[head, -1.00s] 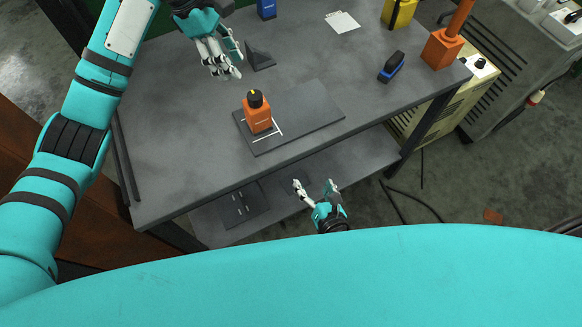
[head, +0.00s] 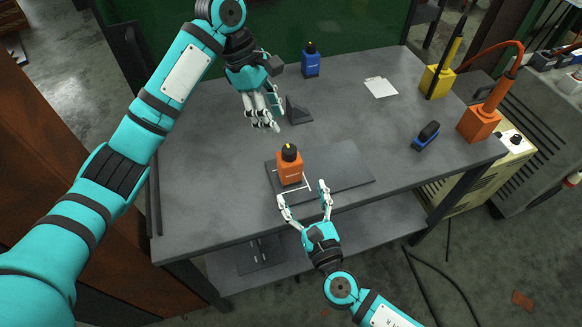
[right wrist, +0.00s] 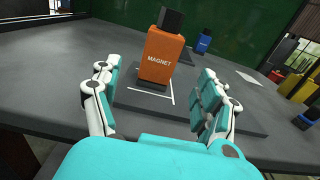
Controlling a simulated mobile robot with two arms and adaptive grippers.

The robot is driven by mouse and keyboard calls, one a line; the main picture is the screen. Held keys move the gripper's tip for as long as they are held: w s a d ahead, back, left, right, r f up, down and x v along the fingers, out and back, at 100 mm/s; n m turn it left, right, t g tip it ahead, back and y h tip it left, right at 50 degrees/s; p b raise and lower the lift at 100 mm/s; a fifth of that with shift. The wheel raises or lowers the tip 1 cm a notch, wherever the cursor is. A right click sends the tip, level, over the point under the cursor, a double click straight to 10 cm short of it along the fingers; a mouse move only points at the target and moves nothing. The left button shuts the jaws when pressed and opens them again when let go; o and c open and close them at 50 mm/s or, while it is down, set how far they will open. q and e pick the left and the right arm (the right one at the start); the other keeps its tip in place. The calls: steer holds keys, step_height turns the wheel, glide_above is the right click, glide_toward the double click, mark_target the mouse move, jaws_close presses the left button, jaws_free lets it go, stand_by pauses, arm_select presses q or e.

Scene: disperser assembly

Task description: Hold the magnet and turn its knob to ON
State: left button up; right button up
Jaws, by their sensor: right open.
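The magnet (head: 290,172) is an orange block with a black knob (head: 289,152) on top; the knob has a yellow mark. It stands upright on a dark grey plate (head: 345,168) on the table, beside white corner lines. In the right wrist view the magnet (right wrist: 161,57) shows the word MAGNET and sits ahead, between the finger lines. My right gripper (head: 304,200) is open and empty at the table's front edge, just in front of the magnet and apart from it. My left gripper (head: 270,116) is above the table, behind and left of the magnet; its fingers look close together, and their opening is unclear.
A dark wedge-shaped part (head: 298,110) lies near my left gripper. A blue bottle-like block (head: 311,62) stands at the back. A blue-black tool (head: 426,135), white paper (head: 381,87), and yellow (head: 436,82) and orange (head: 478,123) holders are to the right.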

mark_target(293, 175)
steer(key=x, duration=0.9)
steer(key=shift+w+a, duration=0.1)
steer(key=shift+w, duration=0.15)
jaws_close()
stand_by(0.6)
stand_by(0.4)
